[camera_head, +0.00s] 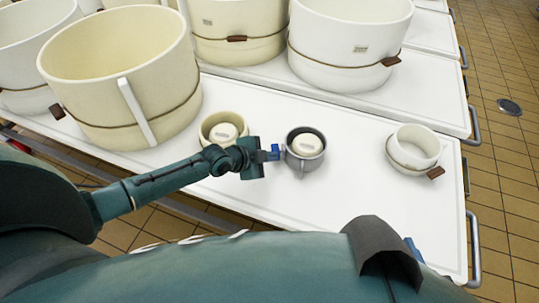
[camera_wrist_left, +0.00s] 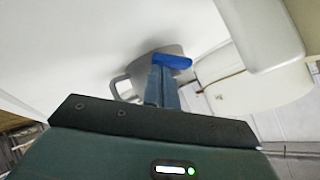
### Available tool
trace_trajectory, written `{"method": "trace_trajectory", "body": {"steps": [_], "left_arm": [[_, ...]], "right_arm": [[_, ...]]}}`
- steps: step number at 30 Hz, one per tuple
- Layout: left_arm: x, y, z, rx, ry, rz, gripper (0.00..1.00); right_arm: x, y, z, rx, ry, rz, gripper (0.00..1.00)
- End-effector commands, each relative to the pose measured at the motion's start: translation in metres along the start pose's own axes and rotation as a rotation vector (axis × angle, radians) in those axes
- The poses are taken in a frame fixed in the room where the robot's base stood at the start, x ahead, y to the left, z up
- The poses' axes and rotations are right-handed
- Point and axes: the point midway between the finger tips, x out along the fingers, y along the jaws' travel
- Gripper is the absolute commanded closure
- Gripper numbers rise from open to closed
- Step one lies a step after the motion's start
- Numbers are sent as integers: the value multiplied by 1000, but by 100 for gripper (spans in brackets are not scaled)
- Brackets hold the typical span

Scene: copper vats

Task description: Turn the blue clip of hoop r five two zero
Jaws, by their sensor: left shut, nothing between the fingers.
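A small grey metal hoop (camera_head: 305,160) with a white disc inside stands on the white table, right of centre in the head view. A bright blue clip (camera_head: 275,152) is on its left side; it shows clearly in the left wrist view (camera_wrist_left: 174,61), just beyond my fingers. My left gripper (camera_head: 266,155) is shut and empty, its fingertips at the clip. In the left wrist view the fingers (camera_wrist_left: 160,84) overlap the clip's lower edge; whether they touch I cannot tell. No number is readable on the hoop. My right gripper is not in view.
A small cream vat (camera_head: 208,128) with a disc stands left of the hoop. A white pot (camera_head: 418,142) with a brown tag stands to the right. Large cream vats (camera_head: 120,85) fill the back left. The white table (camera_head: 350,185) is bare in front of the white pot.

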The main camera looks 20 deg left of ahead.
Motion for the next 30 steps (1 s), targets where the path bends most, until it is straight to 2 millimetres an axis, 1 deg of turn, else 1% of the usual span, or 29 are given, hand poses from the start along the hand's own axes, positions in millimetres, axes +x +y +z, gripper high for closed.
{"method": "trace_trajectory", "body": {"steps": [17, 24, 30], "left_arm": [[2, 2, 3, 74, -1, -75, 100], [5, 5, 5, 143, 0, -145, 100], [7, 7, 8, 146, 0, -144, 100]], "right_arm": [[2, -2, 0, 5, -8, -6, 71], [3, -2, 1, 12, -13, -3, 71], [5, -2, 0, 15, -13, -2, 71]]}}
